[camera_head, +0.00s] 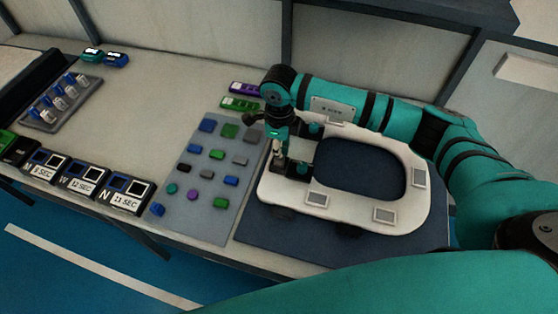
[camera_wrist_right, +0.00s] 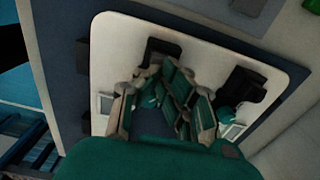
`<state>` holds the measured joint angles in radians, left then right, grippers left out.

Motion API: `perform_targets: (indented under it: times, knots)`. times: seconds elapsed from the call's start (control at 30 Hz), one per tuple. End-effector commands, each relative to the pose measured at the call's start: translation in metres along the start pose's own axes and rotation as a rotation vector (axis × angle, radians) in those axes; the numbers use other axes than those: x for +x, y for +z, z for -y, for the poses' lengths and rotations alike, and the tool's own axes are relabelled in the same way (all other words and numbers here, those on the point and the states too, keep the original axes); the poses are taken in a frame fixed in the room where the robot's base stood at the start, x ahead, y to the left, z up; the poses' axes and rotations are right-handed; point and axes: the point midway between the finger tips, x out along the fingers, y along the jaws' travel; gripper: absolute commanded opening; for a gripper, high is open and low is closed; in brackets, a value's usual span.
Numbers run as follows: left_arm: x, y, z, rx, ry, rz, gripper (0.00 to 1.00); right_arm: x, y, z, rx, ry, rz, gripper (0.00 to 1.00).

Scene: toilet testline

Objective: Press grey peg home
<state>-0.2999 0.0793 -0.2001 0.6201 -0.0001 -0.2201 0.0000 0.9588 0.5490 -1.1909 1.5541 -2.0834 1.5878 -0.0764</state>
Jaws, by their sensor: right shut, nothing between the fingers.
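Several grey pieces sit among coloured ones on the grey board in the head view: one at the upper right (camera_head: 253,135), one below it (camera_head: 240,160) and one lower left (camera_head: 206,174). I cannot tell which is the task's grey peg, or how deep any piece sits. My right gripper (camera_head: 280,158) is shut and empty, pointing down at the left edge of the white seat (camera_head: 416,205), beside the board. In the right wrist view its fingers (camera_wrist_right: 165,88) are over the white seat; a grey piece (camera_wrist_right: 247,6) shows at the top edge. My left gripper is out of view.
Dark blocks (camera_head: 291,169) are on the seat's left side, close to my right gripper. The grey board (camera_head: 205,219) lies left of the seat. Black-and-white labelled boxes (camera_head: 86,180) and a small rack (camera_head: 56,103) stand farther left. The table's middle back is clear.

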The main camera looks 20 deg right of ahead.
Motion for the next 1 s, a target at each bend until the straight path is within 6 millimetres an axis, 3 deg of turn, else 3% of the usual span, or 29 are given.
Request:
perform_targets:
  times: [1.0]
  knots:
    - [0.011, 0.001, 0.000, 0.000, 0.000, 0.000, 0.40, 0.013, 0.000, 0.000, 0.000, 0.001, -0.001, 0.00]
